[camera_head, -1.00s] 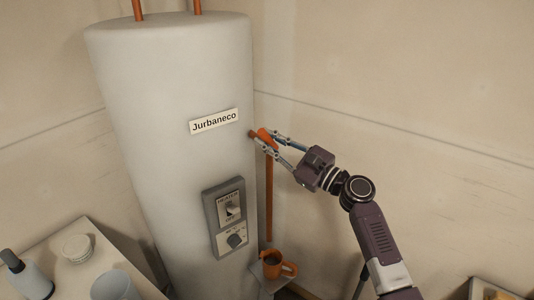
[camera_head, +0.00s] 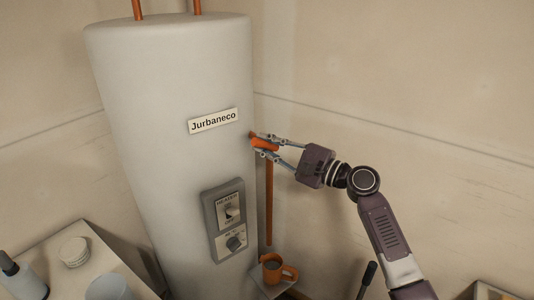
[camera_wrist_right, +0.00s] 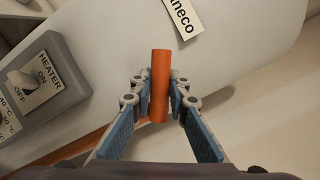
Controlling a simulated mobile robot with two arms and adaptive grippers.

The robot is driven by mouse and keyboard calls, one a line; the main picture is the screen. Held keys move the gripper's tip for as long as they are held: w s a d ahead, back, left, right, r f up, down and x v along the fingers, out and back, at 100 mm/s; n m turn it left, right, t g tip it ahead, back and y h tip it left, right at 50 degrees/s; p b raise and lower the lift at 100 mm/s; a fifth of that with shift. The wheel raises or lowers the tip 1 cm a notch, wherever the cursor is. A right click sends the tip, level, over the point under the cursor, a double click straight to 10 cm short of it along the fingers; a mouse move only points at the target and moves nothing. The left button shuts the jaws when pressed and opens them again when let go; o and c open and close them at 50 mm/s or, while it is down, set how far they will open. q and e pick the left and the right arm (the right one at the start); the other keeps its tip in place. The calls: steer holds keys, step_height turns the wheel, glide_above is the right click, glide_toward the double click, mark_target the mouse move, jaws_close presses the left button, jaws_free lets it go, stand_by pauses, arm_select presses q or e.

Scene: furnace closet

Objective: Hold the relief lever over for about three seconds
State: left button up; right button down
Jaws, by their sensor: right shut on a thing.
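The orange relief lever (camera_head: 265,144) sticks out from the right side of the pale tank (camera_head: 165,120), just right of the name plate. My right gripper (camera_head: 264,147) comes in from the right and is shut on it. In the right wrist view, the lever (camera_wrist_right: 160,75) stands between the two blue-padded fingers (camera_wrist_right: 161,90), its upper end clear of them. In the head view the lever lies nearly level, and the fingers partly cover it. My left gripper is not in view.
A heater switch panel (camera_head: 225,219) is on the tank front. A shelf with a white jar (camera_head: 74,251) stands at lower left. The right wall is bare.

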steer(key=shift+s+f+n+h+b, duration=0.1)
steer(key=shift+f+n+h+b, duration=0.25)
steer(key=shift+n, duration=0.75)
steer(key=shift+a, duration=0.1)
steer(key=shift+g, duration=0.3)
steer(key=n, duration=0.2)
steer(key=shift+f+n+h, duration=0.3)
steer(key=shift+f+h, duration=0.05)
steer(key=c, duration=1.8)
jaws_free()
